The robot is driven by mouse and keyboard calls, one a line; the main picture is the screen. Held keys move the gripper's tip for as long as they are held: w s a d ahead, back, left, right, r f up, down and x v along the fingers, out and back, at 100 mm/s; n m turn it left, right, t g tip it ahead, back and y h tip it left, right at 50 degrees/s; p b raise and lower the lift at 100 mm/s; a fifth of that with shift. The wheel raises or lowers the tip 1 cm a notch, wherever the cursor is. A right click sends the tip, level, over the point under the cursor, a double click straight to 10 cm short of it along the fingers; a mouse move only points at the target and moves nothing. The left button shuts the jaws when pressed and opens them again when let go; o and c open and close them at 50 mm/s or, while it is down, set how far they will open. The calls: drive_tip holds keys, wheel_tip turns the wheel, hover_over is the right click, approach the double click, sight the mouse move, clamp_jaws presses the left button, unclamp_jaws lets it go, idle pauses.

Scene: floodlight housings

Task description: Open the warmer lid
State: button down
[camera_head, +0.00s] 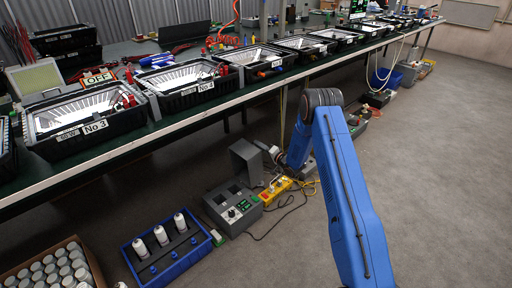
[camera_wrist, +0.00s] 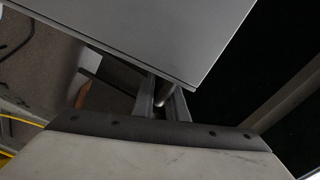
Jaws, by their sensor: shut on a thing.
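The warmer (camera_head: 234,206) is a grey box with a control panel, on the floor below the bench in the head view. Its grey lid (camera_head: 246,162) stands raised, roughly upright, at the back of the box. In the wrist view the lid (camera_wrist: 175,35) is a large flat grey panel across the top. My gripper (camera_wrist: 163,105) is at the lid's edge, its two fingers shut on a thin handle bar (camera_wrist: 170,86) by that edge. In the head view my gripper (camera_head: 266,148) reaches the lid from the right, its fingertips too small to make out.
A blue crate (camera_head: 163,252) with white bottles stands at front left, beside a carton of white-capped containers (camera_head: 50,270). The bench (camera_head: 180,128) with floodlight housings runs above. Floor at right is clear.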

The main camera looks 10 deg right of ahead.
drive_tip(key=shift+f, duration=0.3)
drive_tip(key=c, duration=1.8)
unclamp_jaws()
drive_tip(key=shift+f, duration=0.1)
drive_tip(key=shift+c, duration=0.2)
drive_tip(key=shift+s+d, duration=0.35)
drive_tip(key=shift+d, duration=0.05)
drive_tip(key=v, duration=1.6)
drive_tip(key=shift+s, duration=0.2)
drive_tip(key=shift+c, duration=0.3)
